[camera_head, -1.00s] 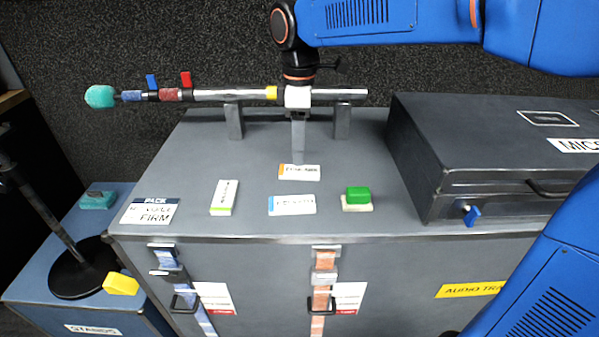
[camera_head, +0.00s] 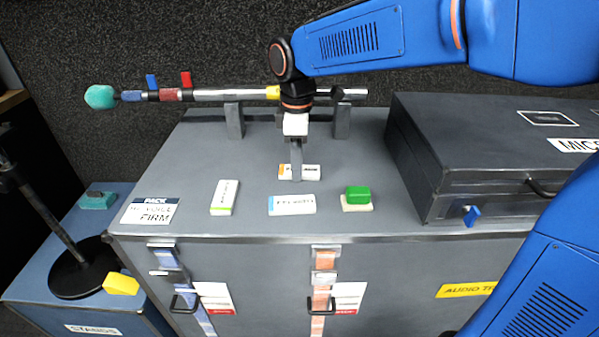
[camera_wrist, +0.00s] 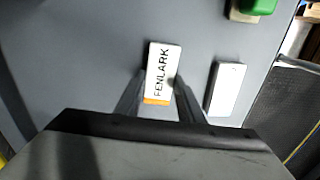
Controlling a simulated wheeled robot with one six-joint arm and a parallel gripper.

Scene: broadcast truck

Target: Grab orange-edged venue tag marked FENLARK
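The white venue tag (camera_wrist: 163,66) with an orange edge lies flat on the grey case top; in the wrist view it reads FENLARK. In the head view the tag (camera_head: 312,172) is partly covered by my gripper (camera_head: 296,179). In the wrist view my gripper (camera_wrist: 159,77) is open, with one finger on each side of the tag. I cannot tell whether the fingers touch it. A blue-edged tag (camera_head: 293,205) lies in front, and a green-edged tag (camera_head: 224,197) lies to the left.
A green block on a pale base (camera_head: 357,197) sits right of the tags. A horizontal pole (camera_head: 222,95) on stands (camera_head: 343,122) runs close behind my gripper. A dark case (camera_head: 470,150) stands at the right. A printed card (camera_head: 149,211) lies front left.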

